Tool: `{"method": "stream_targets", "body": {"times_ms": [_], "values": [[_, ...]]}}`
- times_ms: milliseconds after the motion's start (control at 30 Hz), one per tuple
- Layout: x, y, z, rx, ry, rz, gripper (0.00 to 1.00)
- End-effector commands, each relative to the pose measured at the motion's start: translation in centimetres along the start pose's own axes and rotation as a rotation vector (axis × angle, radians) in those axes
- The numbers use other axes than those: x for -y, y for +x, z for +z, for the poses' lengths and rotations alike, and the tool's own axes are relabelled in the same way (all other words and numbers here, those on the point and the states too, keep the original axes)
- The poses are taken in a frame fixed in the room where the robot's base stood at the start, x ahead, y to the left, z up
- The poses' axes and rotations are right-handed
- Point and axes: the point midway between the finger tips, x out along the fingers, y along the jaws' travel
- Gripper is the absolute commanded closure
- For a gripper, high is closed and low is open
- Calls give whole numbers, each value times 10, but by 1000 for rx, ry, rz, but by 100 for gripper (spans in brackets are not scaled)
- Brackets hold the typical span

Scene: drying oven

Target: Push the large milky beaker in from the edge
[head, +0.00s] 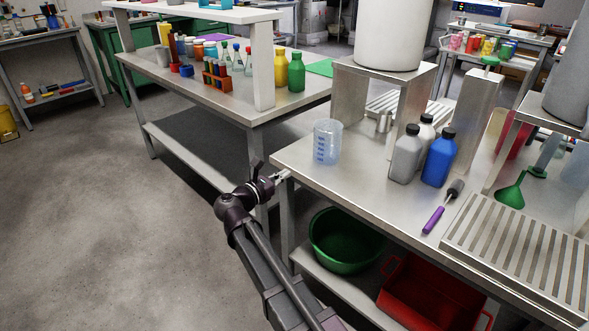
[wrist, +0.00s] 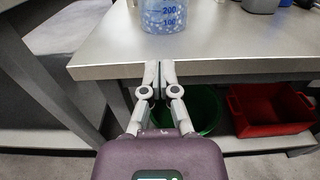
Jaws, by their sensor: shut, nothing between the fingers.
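The large milky beaker (head: 327,142) stands upright on the metal table (head: 300,170), close to its left corner. It is translucent with blue volume marks. In the wrist view its lower part (wrist: 165,14) shows at the top, with marks 100 and 200; its rim is cut off. My gripper (head: 284,175) is shut and empty at the table's edge, in front of the beaker and apart from it. In the wrist view the closed fingertips (wrist: 159,66) point at the beaker, with a strip of bare table top between them.
A green basin (head: 340,240) and a red crate (head: 432,290) are below. The table around the beaker is mostly clear.

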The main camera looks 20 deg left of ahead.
Motion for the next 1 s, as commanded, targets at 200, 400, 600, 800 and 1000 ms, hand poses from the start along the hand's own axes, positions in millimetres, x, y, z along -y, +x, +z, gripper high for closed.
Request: {"method": "stream_targets", "body": {"times_ms": [200,400,600,800,1000], "values": [[1,-17,0,0,0,-1,100],[1,-20,0,0,0,-2,100],[1,-19,0,0,0,-2,100],[11,-19,9,0,0,18,100],[24,-19,22,-1,0,67,100]]}}
